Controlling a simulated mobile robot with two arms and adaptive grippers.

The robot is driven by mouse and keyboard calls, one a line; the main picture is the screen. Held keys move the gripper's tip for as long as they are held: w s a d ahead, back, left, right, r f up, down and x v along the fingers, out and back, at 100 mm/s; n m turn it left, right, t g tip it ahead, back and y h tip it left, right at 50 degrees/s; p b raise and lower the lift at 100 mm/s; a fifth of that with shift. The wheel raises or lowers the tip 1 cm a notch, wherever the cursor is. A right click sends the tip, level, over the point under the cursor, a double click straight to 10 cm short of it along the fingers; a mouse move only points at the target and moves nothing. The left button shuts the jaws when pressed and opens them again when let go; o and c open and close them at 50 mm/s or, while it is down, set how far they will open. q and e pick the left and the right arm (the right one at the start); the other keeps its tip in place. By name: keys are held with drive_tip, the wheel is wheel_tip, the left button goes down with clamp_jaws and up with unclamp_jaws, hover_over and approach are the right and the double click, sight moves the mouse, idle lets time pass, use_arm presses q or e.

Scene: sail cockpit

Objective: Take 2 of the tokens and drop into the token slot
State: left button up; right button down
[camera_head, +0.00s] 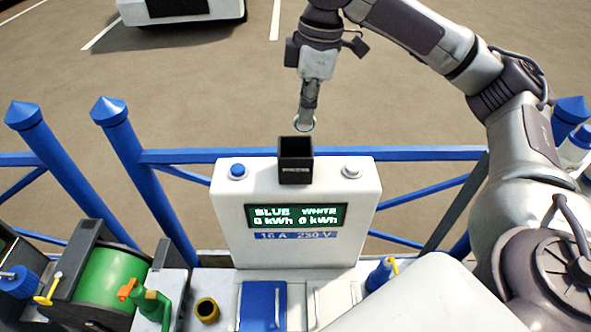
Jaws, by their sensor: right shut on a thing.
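My right gripper (305,118) points down just above and behind the black square token slot (295,165) on top of the white meter box. It is shut on a small round token (303,125), seen at its fingertips; only the token's edge shows clearly. The token appears apart from the slot's open top. The slot's inside is dark, so I cannot see what lies in it. The box display (296,216) reads BLUE 0 kWh and WHITE 0 kWh. My left gripper is out of view.
A blue button (237,171) and a white button (351,171) flank the slot. Blue railings (410,154) run behind the box.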

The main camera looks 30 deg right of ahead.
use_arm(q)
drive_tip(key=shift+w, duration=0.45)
use_arm(e)
drive_tip(key=c, duration=1.2)
unclamp_jaws()
drive_tip(key=shift+r, duration=0.35)
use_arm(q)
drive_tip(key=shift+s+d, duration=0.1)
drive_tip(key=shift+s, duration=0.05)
use_arm(e)
drive_tip(key=r, duration=0.3)
drive_tip(key=d+r, duration=0.1)
drive_tip(key=r, duration=0.7)
drive_tip(key=shift+s+d+r, duration=0.1)
drive_tip(key=shift+s+d, duration=0.05)
drive_tip(key=shift+s, duration=0.15)
